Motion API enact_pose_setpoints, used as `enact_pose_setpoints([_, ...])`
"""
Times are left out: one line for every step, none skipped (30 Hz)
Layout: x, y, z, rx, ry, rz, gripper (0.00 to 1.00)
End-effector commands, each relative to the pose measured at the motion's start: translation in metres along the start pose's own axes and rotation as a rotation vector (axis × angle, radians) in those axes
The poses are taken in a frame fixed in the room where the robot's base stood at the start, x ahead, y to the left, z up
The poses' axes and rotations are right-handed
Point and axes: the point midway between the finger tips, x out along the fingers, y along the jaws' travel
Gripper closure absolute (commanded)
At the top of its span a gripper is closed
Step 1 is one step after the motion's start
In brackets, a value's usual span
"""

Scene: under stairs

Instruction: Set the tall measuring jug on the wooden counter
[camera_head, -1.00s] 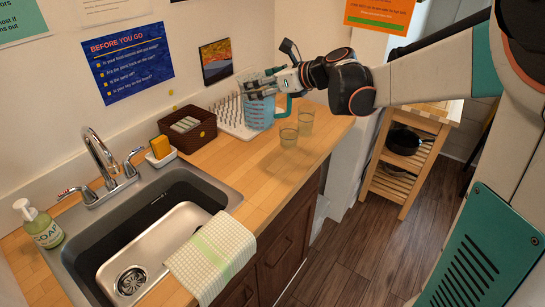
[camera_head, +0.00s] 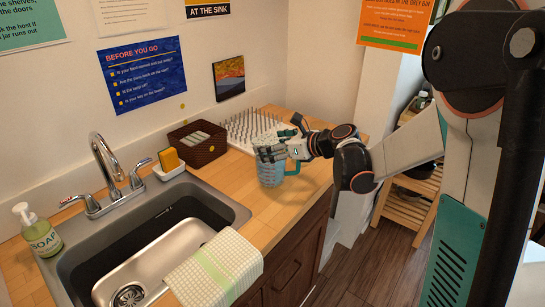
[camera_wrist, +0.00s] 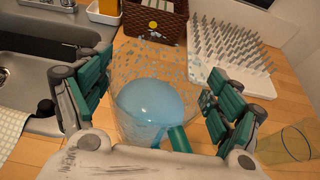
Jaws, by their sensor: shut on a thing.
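The tall measuring jug (camera_head: 270,174) is clear with blue contents and a teal handle. It is upright over the wooden counter (camera_head: 238,196), in front of the white drying rack. I cannot tell whether its base touches the wood. My gripper (camera_head: 272,153) is shut on the jug, with fingers on both sides of its upper body. In the wrist view the jug (camera_wrist: 145,105) fills the space between the teal-padded fingers, and I look down through its open top at the blue contents. The handle points toward my wrist.
The white pegged drying rack (camera_wrist: 262,86) stands behind the jug, beside a brown basket (camera_head: 199,150). The sink (camera_head: 165,257) and a checked towel (camera_head: 216,268) lie left; bare counter lies between.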

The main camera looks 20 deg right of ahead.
Motion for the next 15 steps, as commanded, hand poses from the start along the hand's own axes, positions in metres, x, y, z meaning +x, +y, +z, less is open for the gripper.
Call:
enact_pose_setpoints([0.004,0.0,-0.009,0.0,-0.001,0.0,0.64])
enact_pose_setpoints([0.006,0.0,-0.013,0.0,-0.001,0.0,0.64])
enact_pose_setpoints([0.008,0.0,-0.019,0.0,-0.001,0.0,0.64])
enact_pose_setpoints([0.009,0.0,-0.022,0.001,-0.001,0.0,0.64])
enact_pose_setpoints([0.011,-0.001,-0.025,0.001,-0.001,0.0,0.64])
enact_pose_setpoints([0.012,0.0,-0.028,0.001,-0.001,0.0,0.64])
enact_pose_setpoints([0.012,0.0,-0.029,0.001,-0.001,0.0,0.64])
enact_pose_setpoints([0.012,0.0,-0.03,0.001,-0.001,0.0,0.64])
enact_pose_setpoints([0.012,0.0,-0.029,0.001,-0.001,0.0,0.64])
enact_pose_setpoints([0.012,0.0,-0.029,0.001,-0.001,0.0,0.64])
enact_pose_setpoints([0.012,0.0,-0.029,0.001,-0.001,0.0,0.64])
enact_pose_setpoints([0.012,0.0,-0.029,0.001,-0.001,0.0,0.64])
enact_pose_setpoints([0.012,0.0,-0.029,0.001,-0.001,0.0,0.64])
enact_pose_setpoints([0.012,0.0,-0.029,0.001,-0.001,0.0,0.64])
enact_pose_setpoints([0.012,0.0,-0.029,0.001,-0.001,0.0,0.64])
